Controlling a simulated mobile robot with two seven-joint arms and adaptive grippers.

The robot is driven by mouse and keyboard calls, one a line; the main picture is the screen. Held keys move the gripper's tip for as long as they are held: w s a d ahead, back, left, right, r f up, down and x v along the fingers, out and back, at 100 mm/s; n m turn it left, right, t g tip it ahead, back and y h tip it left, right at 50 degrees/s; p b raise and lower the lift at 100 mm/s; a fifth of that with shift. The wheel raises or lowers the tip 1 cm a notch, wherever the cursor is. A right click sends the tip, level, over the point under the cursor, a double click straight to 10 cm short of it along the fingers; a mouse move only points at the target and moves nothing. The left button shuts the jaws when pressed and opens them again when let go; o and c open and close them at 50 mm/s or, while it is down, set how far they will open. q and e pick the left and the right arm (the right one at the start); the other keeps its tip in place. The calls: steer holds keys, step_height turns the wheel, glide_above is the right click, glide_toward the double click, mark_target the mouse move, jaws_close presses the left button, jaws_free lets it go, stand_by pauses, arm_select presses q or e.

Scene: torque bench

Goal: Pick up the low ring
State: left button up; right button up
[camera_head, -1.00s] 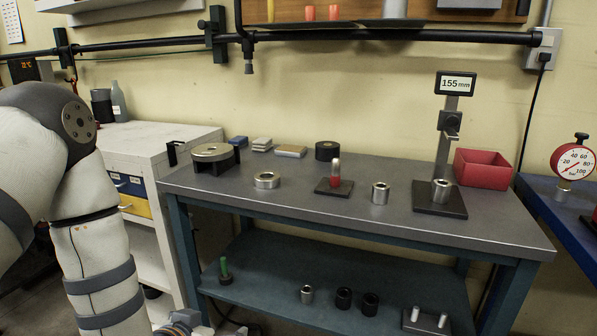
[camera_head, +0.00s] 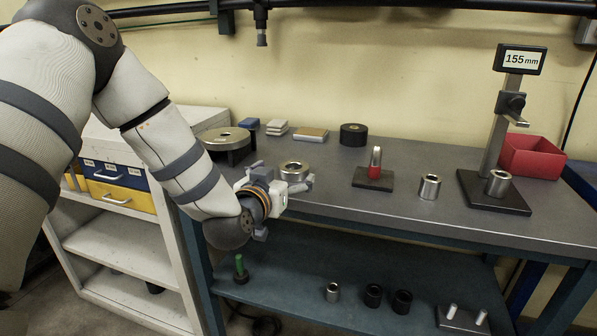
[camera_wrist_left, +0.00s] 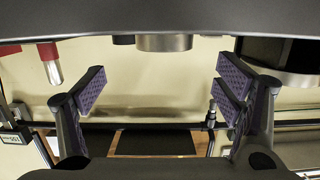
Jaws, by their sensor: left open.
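The low ring (camera_head: 293,171) is a short, wide metal ring lying flat near the front left of the grey bench top. My left gripper (camera_head: 302,185) is just in front of it at the bench's front edge and partly hides its near side. In the left wrist view, which looks upside down, the gripper (camera_wrist_left: 162,90) is open, with its two purple-padded fingers wide apart and nothing between them. The ring (camera_wrist_left: 165,42) shows beyond the fingertips, roughly centred between them. My right gripper is not in view.
A round fixture (camera_head: 226,139) stands left of the ring. A stand with a red-based pin (camera_head: 375,172), a taller metal ring (camera_head: 429,187) and a gauge stand (camera_head: 492,195) are to the right. A black cylinder (camera_head: 353,135) is behind. A lower shelf (camera_head: 300,260) holds several parts.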

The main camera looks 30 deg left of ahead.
mark_target(289, 172)
arm_select(q)
steer(key=x, duration=0.3)
steer(key=f+b+x, duration=0.1)
steer(key=x, duration=0.1)
steer(key=shift+w+a, duration=0.2)
steer(key=shift+a, duration=0.15)
steer(key=shift+w+a+r, duration=0.1)
steer(key=shift+w+r, duration=0.05)
steer(key=shift+w, duration=0.25)
steer(key=shift+r, duration=0.15)
steer(key=c, duration=1.8)
